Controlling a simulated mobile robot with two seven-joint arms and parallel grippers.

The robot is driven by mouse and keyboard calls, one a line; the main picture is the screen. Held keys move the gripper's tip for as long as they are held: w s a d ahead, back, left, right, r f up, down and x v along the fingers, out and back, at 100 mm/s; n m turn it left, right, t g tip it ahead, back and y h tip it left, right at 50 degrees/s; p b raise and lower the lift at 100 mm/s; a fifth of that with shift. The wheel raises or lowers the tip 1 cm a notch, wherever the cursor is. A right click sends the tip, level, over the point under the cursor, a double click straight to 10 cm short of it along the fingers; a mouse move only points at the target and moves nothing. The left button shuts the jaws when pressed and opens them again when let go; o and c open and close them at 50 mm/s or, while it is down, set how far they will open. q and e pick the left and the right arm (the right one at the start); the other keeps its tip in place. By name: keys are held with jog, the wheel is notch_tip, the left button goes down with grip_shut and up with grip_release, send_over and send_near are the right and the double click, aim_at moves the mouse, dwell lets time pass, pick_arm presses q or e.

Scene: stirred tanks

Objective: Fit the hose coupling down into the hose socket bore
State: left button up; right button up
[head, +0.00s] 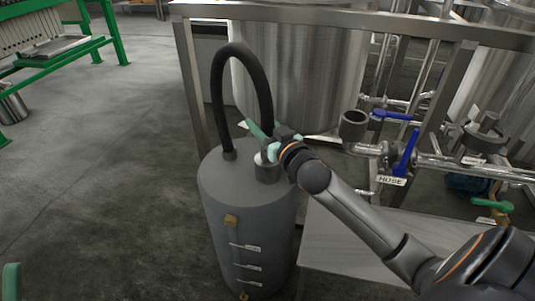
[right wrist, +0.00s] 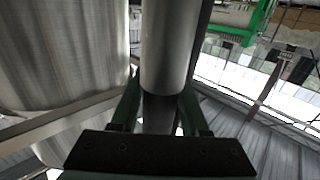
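The hose coupling (head: 267,167) is a short light-metal cylinder at the end of a black arched hose. It shows at the top of a grey canister (head: 245,215). In the right wrist view the coupling (right wrist: 170,50) appears as a smooth grey cylinder between the fingers. My right gripper (head: 263,143), with green fingers, is closed around it; the fingers also show in the wrist view (right wrist: 160,105), and their tips are partly hidden. The hose socket (head: 354,123), a dark upright cup, stands right of the gripper, apart from it. A green tip of my left gripper (head: 12,281) shows at the lower left edge.
A HOSE label (head: 391,181) hangs below the socket beside a blue valve handle (head: 405,152) and steel pipes. A steel frame (head: 187,75) and large tank (head: 305,75) stand behind the canister. A flat grey surface (head: 345,245) lies below my right arm.

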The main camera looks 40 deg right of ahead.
grip_shut()
dwell(0.8)
jog(key=shift+r, duration=0.1)
